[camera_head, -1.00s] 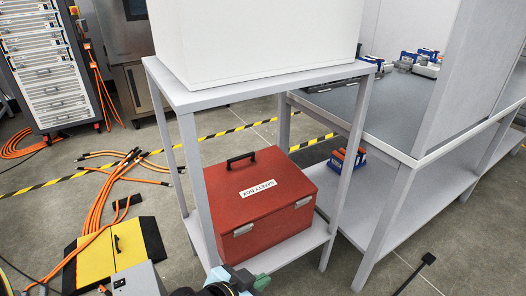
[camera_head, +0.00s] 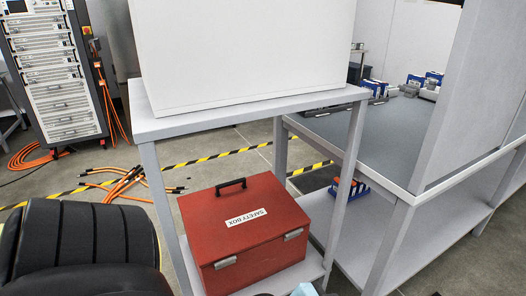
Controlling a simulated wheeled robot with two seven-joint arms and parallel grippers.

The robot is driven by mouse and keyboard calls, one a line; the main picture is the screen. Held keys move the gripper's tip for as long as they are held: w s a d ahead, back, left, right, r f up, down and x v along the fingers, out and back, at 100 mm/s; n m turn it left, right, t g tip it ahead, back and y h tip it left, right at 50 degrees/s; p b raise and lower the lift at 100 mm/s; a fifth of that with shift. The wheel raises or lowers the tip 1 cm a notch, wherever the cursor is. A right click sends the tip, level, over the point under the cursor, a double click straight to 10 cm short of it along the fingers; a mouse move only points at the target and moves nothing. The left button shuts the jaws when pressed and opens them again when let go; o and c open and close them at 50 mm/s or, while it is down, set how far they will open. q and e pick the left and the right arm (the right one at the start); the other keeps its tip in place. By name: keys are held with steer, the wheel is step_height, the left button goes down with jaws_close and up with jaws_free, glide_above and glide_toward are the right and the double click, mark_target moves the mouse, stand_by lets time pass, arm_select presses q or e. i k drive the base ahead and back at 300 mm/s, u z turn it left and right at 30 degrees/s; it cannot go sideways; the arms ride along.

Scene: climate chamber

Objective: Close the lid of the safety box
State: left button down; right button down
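Neither gripper is clearly in view. Only small pale and dark parts show at the bottom edge below the box.
The grey stand (camera_head: 150,128) carries a white cabinet (camera_head: 240,50) above the box, and its legs flank the box. A workbench (camera_head: 350,128) stands to the right. A large black ribbed shape (camera_head: 85,250) fills the lower left. Orange cables (camera_head: 125,190) lie on the floor.

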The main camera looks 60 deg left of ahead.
mark_target(221, 221)
steer(key=i, duration=0.45)
steer(key=u, duration=3.2)
steer(key=i, duration=0.5)
